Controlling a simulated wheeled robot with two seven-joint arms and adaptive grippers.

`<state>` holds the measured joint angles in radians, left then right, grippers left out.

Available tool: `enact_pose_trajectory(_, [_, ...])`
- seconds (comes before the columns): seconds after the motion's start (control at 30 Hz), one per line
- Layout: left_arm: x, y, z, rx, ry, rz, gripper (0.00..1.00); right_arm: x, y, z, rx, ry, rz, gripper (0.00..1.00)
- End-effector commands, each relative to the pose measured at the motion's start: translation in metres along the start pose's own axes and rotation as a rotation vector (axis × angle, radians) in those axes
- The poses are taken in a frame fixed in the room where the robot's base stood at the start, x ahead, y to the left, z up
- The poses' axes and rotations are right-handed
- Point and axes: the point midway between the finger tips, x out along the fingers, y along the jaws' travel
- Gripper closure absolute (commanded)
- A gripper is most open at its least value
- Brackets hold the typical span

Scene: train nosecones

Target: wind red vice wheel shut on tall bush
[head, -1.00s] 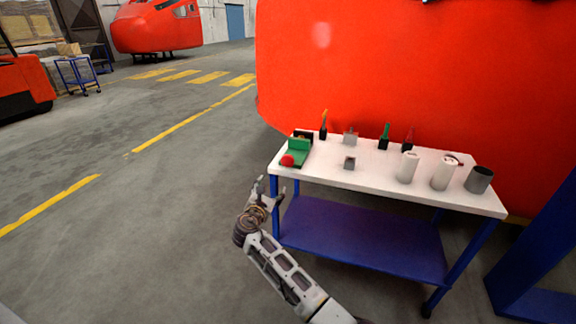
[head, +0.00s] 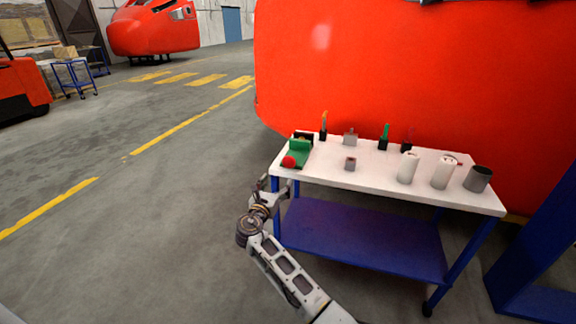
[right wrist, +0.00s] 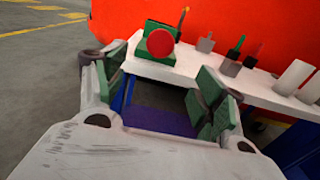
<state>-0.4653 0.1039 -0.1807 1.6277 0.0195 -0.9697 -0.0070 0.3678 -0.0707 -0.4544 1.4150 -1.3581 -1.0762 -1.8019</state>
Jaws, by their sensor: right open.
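The green vice (head: 299,150) stands at the left end of the white-topped table. Its red wheel (head: 289,161) faces the near side; the wheel also shows in the right wrist view (right wrist: 160,43), at the top left of centre. My right gripper (head: 277,187) is open and empty, in front of the table's left corner, near and below the wheel and apart from it. In the right wrist view its green-padded fingers (right wrist: 160,85) are spread wide. I cannot tell whether a bush sits in the vice jaws; small grey parts (head: 350,163) stand beside it. My left gripper is out of view.
The white table (head: 330,177) on a blue frame holds several upright tools (head: 384,138), white cylinders (head: 408,167) and a grey cup (head: 478,179). A big red nosecone (head: 400,70) stands behind.

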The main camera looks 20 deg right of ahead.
Motion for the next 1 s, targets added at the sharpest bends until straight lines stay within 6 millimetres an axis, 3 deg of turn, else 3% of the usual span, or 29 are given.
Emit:
enact_pose_trajectory(0.53, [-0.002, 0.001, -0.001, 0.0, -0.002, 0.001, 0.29, 0.007, 0.0, 0.0, -0.002, -0.001, 0.0, 0.3])
enact_pose_trajectory(1.0, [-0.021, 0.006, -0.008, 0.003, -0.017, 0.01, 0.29, 0.054, 0.0, -0.001, -0.002, -0.001, -0.001, 0.3])
